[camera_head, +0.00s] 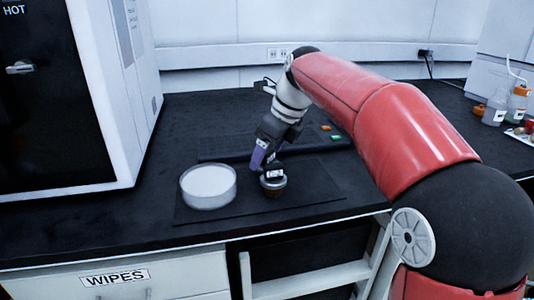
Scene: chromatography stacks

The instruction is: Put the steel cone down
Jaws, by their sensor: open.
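My gripper (267,165) points down over the dark mat, with a purple finger showing on its left side. It is open. Just below and right of the fingertips is a small, round, brownish metallic piece with a dark top (273,184). It appears to stand on the mat (318,193) and may be the steel cone, but its shape is too small to tell. I cannot tell whether the fingers still touch it. A round white dish with clear walls (208,187) stands to its left on the mat's left part.
A dark flat rack or grid (225,147) lies behind the mat, with small green and orange pieces (331,132) near its right. A white cabinet (110,90) stands at left. Bottles (497,107) stand far right. The mat right of the gripper is clear.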

